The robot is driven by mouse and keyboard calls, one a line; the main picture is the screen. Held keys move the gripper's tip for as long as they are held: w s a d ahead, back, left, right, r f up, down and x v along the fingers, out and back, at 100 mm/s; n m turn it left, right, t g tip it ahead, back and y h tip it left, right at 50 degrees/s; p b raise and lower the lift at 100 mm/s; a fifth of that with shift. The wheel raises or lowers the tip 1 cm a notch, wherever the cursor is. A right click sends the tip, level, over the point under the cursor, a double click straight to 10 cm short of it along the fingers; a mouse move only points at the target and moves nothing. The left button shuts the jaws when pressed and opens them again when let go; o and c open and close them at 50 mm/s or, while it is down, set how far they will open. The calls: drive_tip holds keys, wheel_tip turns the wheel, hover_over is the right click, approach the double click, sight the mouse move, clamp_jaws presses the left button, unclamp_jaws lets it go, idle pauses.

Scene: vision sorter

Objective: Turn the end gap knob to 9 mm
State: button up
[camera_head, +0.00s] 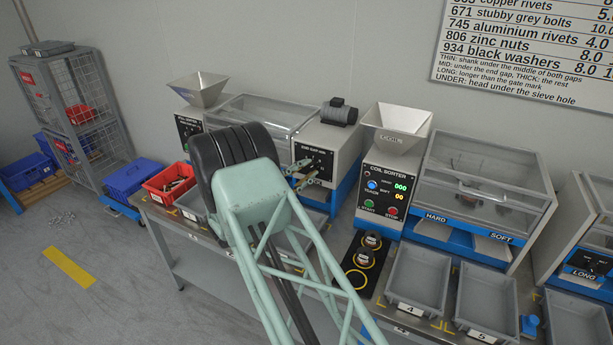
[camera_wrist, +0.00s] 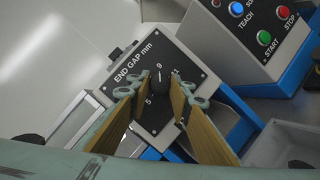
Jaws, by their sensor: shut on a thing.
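The end gap knob (camera_wrist: 158,88) is a small black knob on a dark panel (camera_wrist: 138,77) lettered END GAP mm, with scale figures around it, a 9 among them. In the wrist view my gripper (camera_wrist: 159,80) has one finger on each side of the knob and is shut on it. The knob's pointer is too small to read. In the head view my gripper (camera_head: 306,181) is at the front of the end gap panel (camera_head: 312,158), and the fingers and arm hide part of it.
A coil sorter (camera_head: 386,190) with a hopper and buttons stands to the right. Grey trays (camera_head: 418,277) and a black pad (camera_head: 363,262) with yellow rings lie along the front of the bench. A red bin (camera_head: 168,183) is at the left.

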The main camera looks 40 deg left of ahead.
drive_tip(key=shift+m+b, duration=0.35)
drive_tip(key=shift+m, duration=0.35)
drive_tip(key=o, duration=0.8)
drive_tip(key=shift+o, duration=0.2)
drive_tip(key=v, duration=1.2)
drive_tip(key=shift+r, duration=0.25)
drive_tip(key=shift+w+a, duration=0.1)
